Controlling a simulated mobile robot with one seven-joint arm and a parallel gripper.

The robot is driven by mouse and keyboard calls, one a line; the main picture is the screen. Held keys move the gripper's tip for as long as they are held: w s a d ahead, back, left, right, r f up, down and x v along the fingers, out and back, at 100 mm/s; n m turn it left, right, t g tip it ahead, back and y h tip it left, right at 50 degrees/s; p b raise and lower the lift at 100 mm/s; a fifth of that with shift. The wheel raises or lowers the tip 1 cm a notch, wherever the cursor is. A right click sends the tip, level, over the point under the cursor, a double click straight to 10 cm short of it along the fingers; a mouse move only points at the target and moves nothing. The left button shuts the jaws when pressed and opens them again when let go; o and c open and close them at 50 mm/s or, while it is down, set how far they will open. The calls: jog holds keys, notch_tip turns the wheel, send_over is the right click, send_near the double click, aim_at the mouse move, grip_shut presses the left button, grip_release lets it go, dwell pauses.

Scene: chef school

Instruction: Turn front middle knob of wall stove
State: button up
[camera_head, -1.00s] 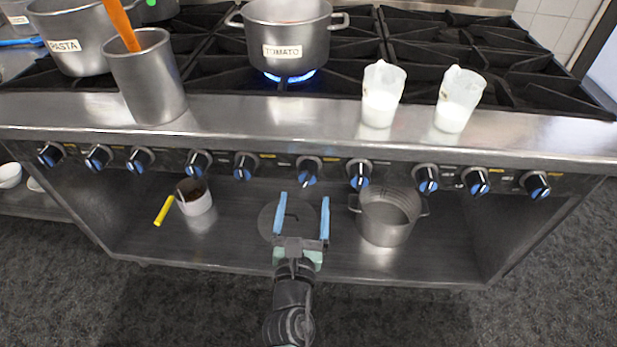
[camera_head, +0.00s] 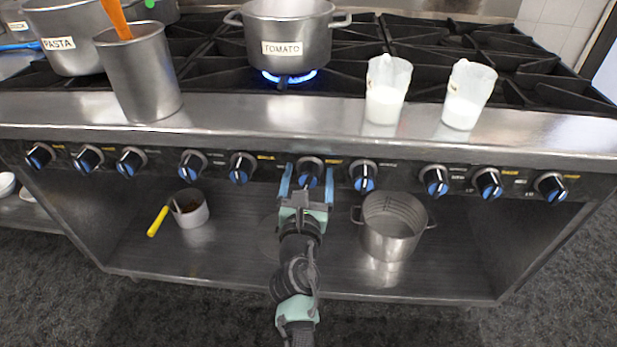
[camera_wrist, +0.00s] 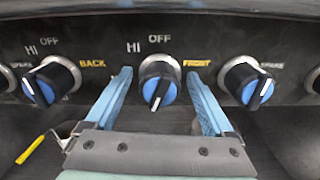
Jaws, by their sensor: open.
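The front middle knob (camera_head: 310,172) is black with a blue face and sits on the stove's front panel. In the wrist view the knob (camera_wrist: 158,84) stands beside a yellow "FRONT" label, with "HI" and "OFF" printed above it, and its pointer aims downward, slightly left. My gripper (camera_head: 308,175) is open, with blue fingers either side of this knob. In the wrist view the gripper (camera_wrist: 158,95) shows a gap between each finger and the knob. The wall stove (camera_head: 250,117) has a lit blue flame under the pot labelled TOMATO (camera_head: 288,35).
Neighbouring knobs stand left (camera_wrist: 50,82) and right (camera_wrist: 246,82) of the fingers. Two white-filled measuring cups (camera_head: 387,90) and a metal utensil holder (camera_head: 140,75) stand on the front ledge.

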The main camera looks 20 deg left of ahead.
jog(key=shift+c, duration=0.3)
jog(key=c, duration=1.3)
